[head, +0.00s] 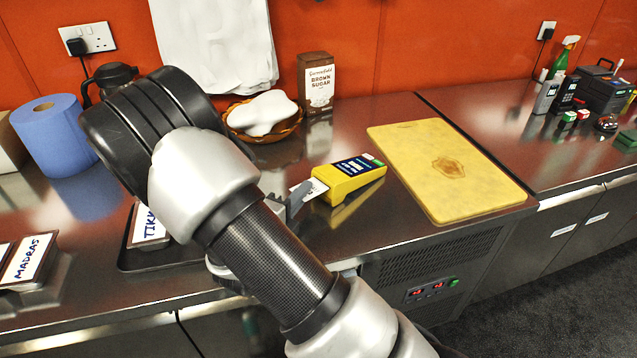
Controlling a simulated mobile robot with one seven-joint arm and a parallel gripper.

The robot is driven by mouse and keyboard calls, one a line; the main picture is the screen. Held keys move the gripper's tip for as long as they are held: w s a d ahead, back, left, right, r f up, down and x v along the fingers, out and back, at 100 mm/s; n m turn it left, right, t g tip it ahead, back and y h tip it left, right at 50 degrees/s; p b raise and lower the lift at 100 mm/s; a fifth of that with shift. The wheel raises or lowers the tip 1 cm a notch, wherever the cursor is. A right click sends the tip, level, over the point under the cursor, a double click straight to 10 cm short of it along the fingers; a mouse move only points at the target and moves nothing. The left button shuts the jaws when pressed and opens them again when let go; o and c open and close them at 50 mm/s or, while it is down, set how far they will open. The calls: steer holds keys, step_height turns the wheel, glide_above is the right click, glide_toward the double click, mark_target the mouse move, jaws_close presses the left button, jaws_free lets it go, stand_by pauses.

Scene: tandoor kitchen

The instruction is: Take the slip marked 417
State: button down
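A yellow device (349,179) with a dark blue label lies on the steel counter, right of my arm. A small white slip (318,187) sticks out of its left end; I cannot read any number on it. My gripper (301,194) is at the slip's left end, low over the counter. My own arm hides most of the gripper. I cannot tell whether its fingers touch the slip or how far apart they are.
A yellow board (446,168) lies right of the device. A basket (266,134) with white cloth and a brown sugar bag (316,83) stand behind. A dark tray (140,262) with a labelled card (149,226) is left of my gripper. Bare counter lies behind the device.

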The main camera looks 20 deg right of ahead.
steer(key=shift+s+a+r+p, duration=0.1)
steer(key=shift+s+a+p, duration=0.25)
steer(key=shift+a, duration=0.5)
steer(key=shift+s+a+r+p, duration=0.1)
steer(key=shift+s+a+p, duration=0.25)
steer(key=shift+a, duration=0.5)
steer(key=shift+f, duration=0.1)
steer(key=r+p, duration=0.1)
steer(key=a+r+p, duration=0.1)
steer(key=r+p, duration=0.1)
steer(key=s+r+p, duration=0.1)
steer(key=r+p, duration=0.1)
steer(key=shift+a+r, duration=0.1)
steer(key=shift+a, duration=0.25)
